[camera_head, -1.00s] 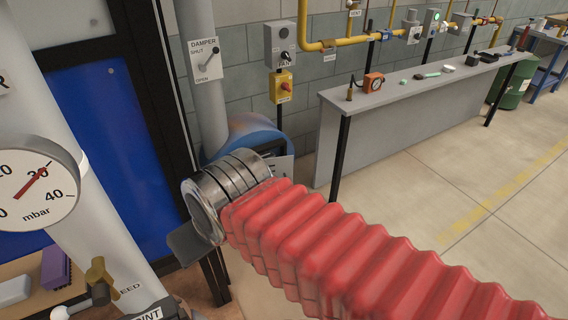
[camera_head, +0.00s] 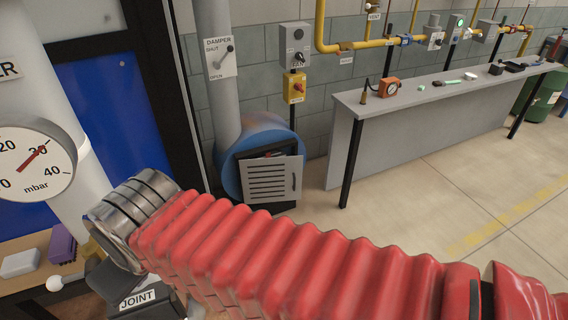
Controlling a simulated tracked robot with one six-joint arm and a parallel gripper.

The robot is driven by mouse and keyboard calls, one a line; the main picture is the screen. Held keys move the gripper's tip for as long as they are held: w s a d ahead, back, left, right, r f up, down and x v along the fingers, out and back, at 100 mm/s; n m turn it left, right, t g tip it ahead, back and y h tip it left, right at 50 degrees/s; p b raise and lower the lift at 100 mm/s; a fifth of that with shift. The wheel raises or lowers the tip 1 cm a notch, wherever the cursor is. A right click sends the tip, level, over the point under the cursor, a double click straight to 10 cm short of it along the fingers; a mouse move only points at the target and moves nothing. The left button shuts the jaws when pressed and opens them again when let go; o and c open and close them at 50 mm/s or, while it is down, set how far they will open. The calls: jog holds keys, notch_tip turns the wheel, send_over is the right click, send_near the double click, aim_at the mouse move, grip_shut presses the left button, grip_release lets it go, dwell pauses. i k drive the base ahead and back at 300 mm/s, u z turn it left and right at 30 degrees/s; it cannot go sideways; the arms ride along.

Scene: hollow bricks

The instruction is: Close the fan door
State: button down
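The fan is a blue round housing (camera_head: 232,170) on the floor below the grey duct pipe, in the middle of the head view. Its door (camera_head: 272,180) is a light grey louvred panel with a dark handle on its right side. A dark gap shows along the door's top and left, so it appears ajar. My arm's red sleeve passes in front of the fan's lower part. My gripper (camera_head: 110,280) is at the lower left, well left of and apart from the door. Only a dark grey part of it shows below the metal rings; its fingers are not clear.
A grey bench (camera_head: 420,125) with small items stands right of the fan. A damper lever plate (camera_head: 220,58) and a yellow switch box (camera_head: 294,87) are above it. A pressure gauge (camera_head: 30,160) is at the left.

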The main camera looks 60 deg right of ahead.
aim_at(273, 179)
jog(key=u, duration=1.75)
jog(key=k, duration=1.3)
jog(key=z, duration=1.7)
